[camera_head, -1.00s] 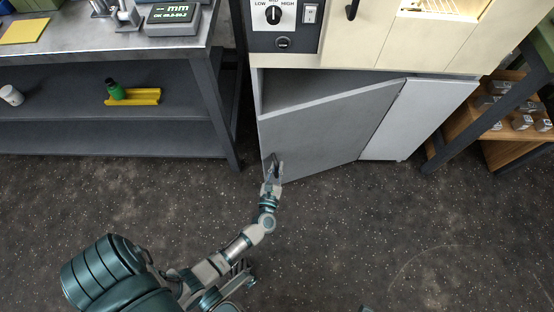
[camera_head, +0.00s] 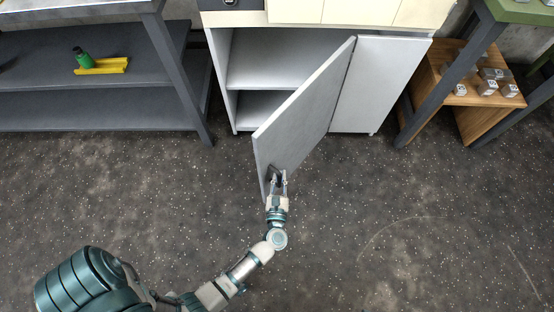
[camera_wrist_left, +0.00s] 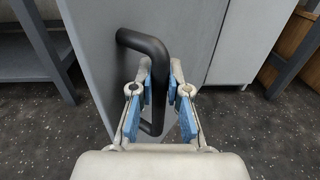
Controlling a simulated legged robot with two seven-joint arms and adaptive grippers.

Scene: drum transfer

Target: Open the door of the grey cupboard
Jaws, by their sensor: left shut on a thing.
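The grey cupboard (camera_head: 226,75) stands at the top middle of the head view. Its left door (camera_head: 303,112) is swung well open towards me, and shelves show inside. The right door panel (camera_head: 378,85) is closed. My left gripper (camera_head: 278,182) is at the free edge of the open door, shut on its black handle (camera_head: 275,172). In the left wrist view the fingers (camera_wrist_left: 160,90) stand on both sides of the black bar handle (camera_wrist_left: 150,48), which is fixed to the door. My right gripper is not in view.
A dark metal workbench (camera_head: 95,110) with a green bottle (camera_head: 82,58) and a yellow tray (camera_head: 103,66) stands left of the cupboard. A wooden shelf (camera_head: 480,100) with several metal blocks is at the right. The speckled floor in front is clear.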

